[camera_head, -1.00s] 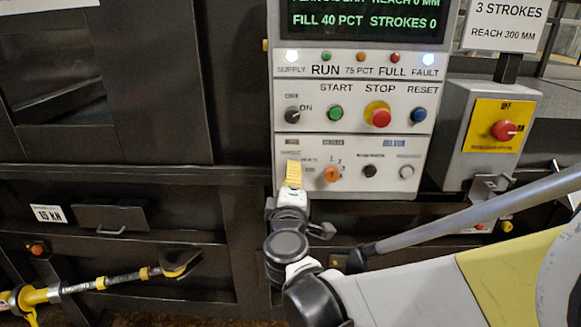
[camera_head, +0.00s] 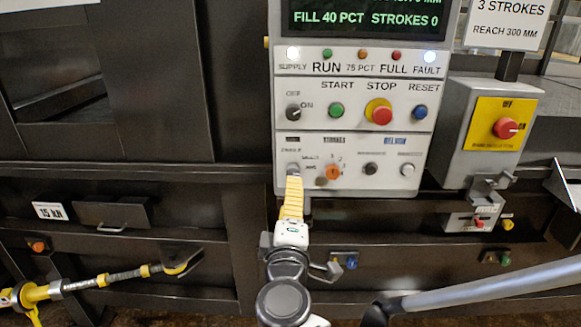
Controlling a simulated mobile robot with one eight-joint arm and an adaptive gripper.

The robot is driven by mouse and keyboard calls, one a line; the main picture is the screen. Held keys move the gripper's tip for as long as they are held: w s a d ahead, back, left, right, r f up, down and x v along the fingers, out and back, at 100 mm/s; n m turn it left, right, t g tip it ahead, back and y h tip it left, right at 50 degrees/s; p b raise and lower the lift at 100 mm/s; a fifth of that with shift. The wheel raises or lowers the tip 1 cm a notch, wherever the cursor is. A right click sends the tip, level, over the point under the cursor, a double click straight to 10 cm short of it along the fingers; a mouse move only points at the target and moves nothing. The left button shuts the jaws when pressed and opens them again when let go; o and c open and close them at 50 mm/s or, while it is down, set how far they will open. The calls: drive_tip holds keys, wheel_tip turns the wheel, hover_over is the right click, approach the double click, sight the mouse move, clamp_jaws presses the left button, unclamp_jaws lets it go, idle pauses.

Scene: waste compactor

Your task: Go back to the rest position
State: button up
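My gripper (camera_head: 293,182) shows yellow fingers on a white and dark wrist, in front of the lower left part of the grey control panel (camera_head: 440,75). The fingers overlap one another from this side, so I cannot tell whether they are open or shut. The fingertips show just below a knob at the panel's lower left, and they partly hide it. I cannot tell whether they touch the panel. An orange selector (camera_head: 332,172) sits right of the fingertips. No held thing shows.
The panel carries a green start button (camera_head: 336,110), a red stop button (camera_head: 381,114) and a blue reset button (camera_head: 420,112). A grey isolator box (camera_head: 462,130) with a red knob juts out at right. A yellow-and-black bar (camera_head: 110,279) lies low at left.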

drive_tip(key=shift+s, duration=0.95)
